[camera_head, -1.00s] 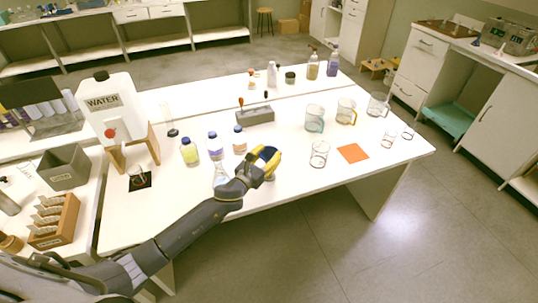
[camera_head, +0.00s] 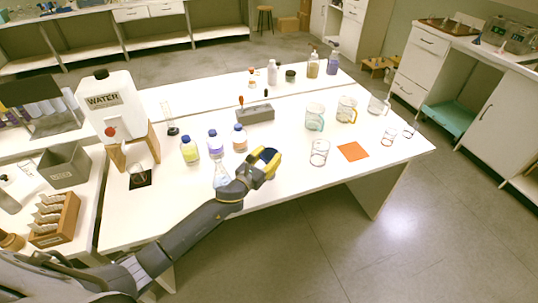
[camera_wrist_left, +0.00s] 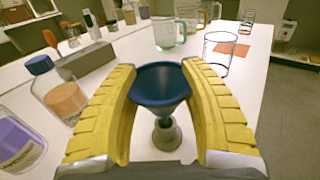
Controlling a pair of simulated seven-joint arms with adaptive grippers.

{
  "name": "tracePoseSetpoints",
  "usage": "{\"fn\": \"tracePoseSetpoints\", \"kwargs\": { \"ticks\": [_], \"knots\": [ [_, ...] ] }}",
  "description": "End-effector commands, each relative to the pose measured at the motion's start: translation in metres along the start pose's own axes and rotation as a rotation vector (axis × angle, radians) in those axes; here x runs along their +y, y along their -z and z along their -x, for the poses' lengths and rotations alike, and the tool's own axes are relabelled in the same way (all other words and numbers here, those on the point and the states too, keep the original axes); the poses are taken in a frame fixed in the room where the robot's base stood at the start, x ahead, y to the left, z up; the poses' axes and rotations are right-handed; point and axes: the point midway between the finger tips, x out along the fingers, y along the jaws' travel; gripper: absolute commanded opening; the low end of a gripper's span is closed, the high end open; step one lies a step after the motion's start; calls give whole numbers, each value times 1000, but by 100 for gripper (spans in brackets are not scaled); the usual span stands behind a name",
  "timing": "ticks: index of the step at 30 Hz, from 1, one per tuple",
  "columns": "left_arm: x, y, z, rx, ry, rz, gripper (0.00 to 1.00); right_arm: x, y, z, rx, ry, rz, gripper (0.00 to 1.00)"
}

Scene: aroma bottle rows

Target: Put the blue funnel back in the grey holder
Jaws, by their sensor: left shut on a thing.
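The blue funnel (camera_wrist_left: 163,85) is between the yellow fingers of my left gripper (camera_wrist_left: 166,95), which is shut on it; its wide mouth faces up. In the head view the funnel (camera_head: 267,154) shows only partly at the gripper (camera_head: 265,166), over the front of the table. A small round grey holder (camera_wrist_left: 167,135) stands on the table just below the funnel in the wrist view. The funnel's stem points down at the holder's top; I cannot tell whether the tip is inside it. The head view hides the holder behind my gripper. My right gripper is out of view.
A glass flask (camera_head: 221,176) and several capped bottles (camera_head: 215,144) stand left of my gripper. An empty beaker (camera_head: 319,153) and an orange mat (camera_head: 352,152) are to the right. The table's front edge is close.

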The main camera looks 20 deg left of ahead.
Motion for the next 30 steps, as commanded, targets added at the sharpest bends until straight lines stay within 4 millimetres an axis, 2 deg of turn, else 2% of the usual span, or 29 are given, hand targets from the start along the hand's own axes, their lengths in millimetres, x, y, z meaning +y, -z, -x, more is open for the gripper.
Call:
{"fn": "tracePoseSetpoints", "kwargs": {
  "ticks": [30],
  "knots": [
    [0,21,-1,-1,-1,0,27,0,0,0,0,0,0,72]
  ]
}}
